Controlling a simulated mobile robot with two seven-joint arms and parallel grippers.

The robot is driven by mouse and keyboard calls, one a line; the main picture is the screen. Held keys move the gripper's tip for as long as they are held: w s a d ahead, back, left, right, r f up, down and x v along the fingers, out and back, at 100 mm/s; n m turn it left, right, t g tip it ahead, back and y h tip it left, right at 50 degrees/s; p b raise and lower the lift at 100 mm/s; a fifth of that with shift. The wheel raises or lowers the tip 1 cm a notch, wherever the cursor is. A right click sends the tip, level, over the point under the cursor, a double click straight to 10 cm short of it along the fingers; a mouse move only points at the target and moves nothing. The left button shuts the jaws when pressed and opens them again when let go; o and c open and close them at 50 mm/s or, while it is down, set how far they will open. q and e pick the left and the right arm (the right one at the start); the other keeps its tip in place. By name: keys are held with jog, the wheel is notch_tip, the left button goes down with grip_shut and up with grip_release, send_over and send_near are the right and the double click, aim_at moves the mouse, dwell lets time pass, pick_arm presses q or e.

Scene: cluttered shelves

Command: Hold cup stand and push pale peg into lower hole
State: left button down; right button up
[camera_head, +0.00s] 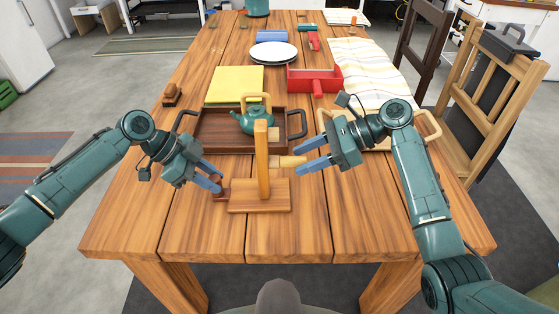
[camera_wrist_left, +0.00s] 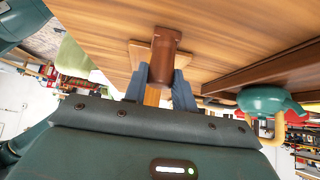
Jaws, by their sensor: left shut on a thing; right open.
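The wooden cup stand (camera_head: 262,185) stands upright near the table's front, with a square base and a tall post. A short pale peg (camera_head: 274,133) sticks out to the right high on the post. The lower pale peg (camera_head: 290,161) lies level at the post's right side; I cannot tell how deep it sits in the hole. My left gripper (camera_head: 217,188) is shut on a dark brown cylindrical part at the stand base's left edge; this part also shows in the left wrist view (camera_wrist_left: 165,45). My right gripper (camera_head: 314,154) is open, fingertips close to the peg's outer end.
A dark tray (camera_head: 212,139) with a green teapot (camera_head: 257,121) stands just behind the stand. The table's front left and front right are clear.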

jog(key=shift+d, duration=0.1)
jog(key=v, duration=1.1)
jog(key=shift+d+r, duration=0.25)
jog(key=shift+d, duration=0.1)
pick_arm(q)
jog(key=c, duration=1.1)
grip_release()
jog(key=shift+o, duration=0.2)
